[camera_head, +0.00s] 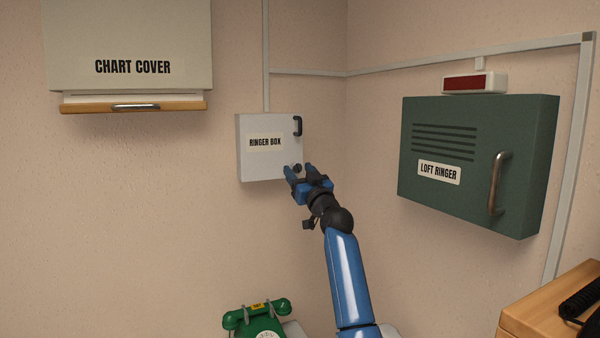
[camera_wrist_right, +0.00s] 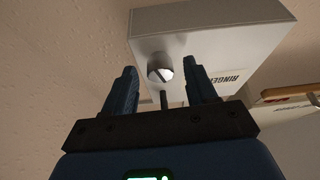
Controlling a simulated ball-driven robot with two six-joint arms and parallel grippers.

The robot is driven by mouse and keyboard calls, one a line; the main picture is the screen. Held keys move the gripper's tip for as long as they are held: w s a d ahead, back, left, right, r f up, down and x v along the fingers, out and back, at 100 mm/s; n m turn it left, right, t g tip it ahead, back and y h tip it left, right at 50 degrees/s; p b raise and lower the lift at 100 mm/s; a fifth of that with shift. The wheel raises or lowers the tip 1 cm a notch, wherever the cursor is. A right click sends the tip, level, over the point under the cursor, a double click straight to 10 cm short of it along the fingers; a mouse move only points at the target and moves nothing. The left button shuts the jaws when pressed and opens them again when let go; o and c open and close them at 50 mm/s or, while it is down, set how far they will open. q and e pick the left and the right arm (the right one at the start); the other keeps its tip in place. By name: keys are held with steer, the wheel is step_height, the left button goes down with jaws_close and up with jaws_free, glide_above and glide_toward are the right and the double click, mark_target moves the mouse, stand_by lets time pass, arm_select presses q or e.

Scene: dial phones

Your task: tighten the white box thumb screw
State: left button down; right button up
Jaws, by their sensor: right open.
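The white box labelled "RINGER BOX" (camera_head: 258,165) hangs on the wall in the middle of the head view. It also fills the upper right of the right wrist view (camera_wrist_right: 220,25). Its thumb screw (camera_head: 297,168) is a small dark knob near the box's lower right corner. In the right wrist view the thumb screw (camera_wrist_right: 160,69) is a round slotted head, partly bright. My right gripper (camera_head: 299,171) is open, its fingers pointing at the box around the screw's place. In the wrist view the gripper's fingers (camera_wrist_right: 160,78) lie either side of the screw; contact cannot be told. My left gripper is not in view.
A green cabinet labelled "LOFT RINGER" (camera_head: 470,200) with a metal handle is at right. A chart cover (camera_head: 130,45) hangs at upper left. A green dial phone (camera_head: 258,322) is below. A wooden surface (camera_head: 545,310) stands at lower right. The wall left of the box is clear.

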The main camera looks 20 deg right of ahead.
jaws_close()
steer(key=m+h+p, duration=0.1)
steer(key=p, duration=0.1)
steer(key=m+h+p, duration=0.1)
steer(key=m+p, duration=0.1)
steer(key=shift+a+r, duration=0.1)
steer(key=shift+r, duration=0.15)
steer(key=shift+f+m+p, duration=0.2)
steer(key=shift+m+p, duration=0.6)
steer(key=shift+m, duration=0.1)
steer(key=shift+h, duration=0.4)
jaws_free()
steer(key=shift+s+f, duration=0.1)
